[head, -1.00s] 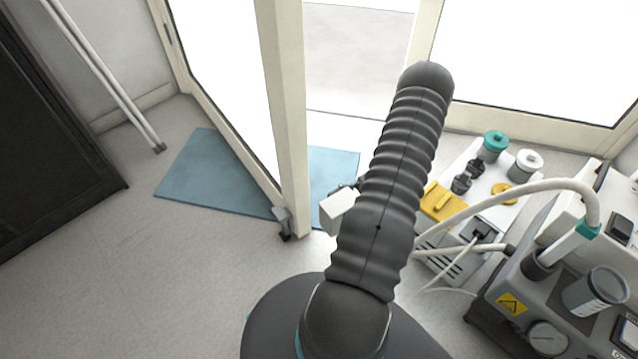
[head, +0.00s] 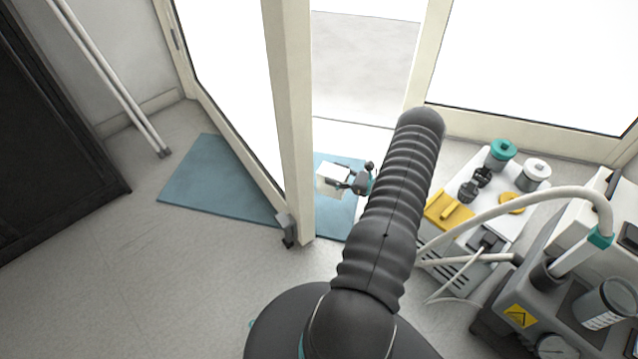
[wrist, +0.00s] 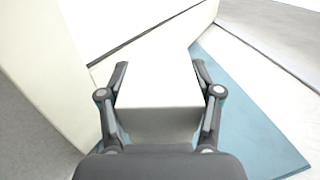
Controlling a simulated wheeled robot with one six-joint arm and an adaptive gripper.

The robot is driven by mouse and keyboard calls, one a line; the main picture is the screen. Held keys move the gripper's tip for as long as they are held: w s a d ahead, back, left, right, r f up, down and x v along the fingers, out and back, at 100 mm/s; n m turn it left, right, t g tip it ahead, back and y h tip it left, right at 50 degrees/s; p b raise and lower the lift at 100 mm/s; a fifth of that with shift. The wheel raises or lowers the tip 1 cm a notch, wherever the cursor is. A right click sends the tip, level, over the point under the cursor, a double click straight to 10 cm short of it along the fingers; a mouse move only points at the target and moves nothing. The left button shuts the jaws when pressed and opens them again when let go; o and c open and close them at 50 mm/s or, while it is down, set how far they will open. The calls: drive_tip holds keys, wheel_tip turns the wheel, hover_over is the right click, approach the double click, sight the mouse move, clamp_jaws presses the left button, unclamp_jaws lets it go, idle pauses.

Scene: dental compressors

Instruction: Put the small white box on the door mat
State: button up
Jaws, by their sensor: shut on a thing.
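The small white box (head: 332,178) is held in my gripper (head: 350,184), which is shut on it. In the head view it shows over the right part of the blue door mat (head: 217,184), beside the door's edge. In the wrist view the box (wrist: 158,80) sits between the two fingers of my gripper (wrist: 159,100), and the mat (wrist: 235,110) lies below and to the right. The box looks raised above the mat, but its exact height is hard to tell. The open door hides the middle of the mat.
The open door's upright edge (head: 292,130) stands just left of the box. A white-topped unit with jars (head: 501,153) and a grey compressor (head: 545,280) stand on the right. A dark cabinet (head: 50,130) is at the left. The floor at front left is clear.

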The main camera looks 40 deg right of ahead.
drive_tip(key=w+f+b, duration=0.1)
drive_tip(key=w+f, duration=0.8)
drive_tip(key=shift+d+f, duration=0.25)
drive_tip(key=shift+d, duration=0.05)
drive_tip(key=shift+w+f+b, duration=0.1)
drive_tip(key=shift+f+b, duration=0.15)
drive_tip(key=shift+b, duration=0.3)
drive_tip(key=o, duration=1.3)
drive_tip(key=shift+o, duration=0.2)
drive_tip(key=shift+r, duration=0.1)
drive_tip(key=v, duration=1.2)
drive_tip(key=shift+r, duration=0.1)
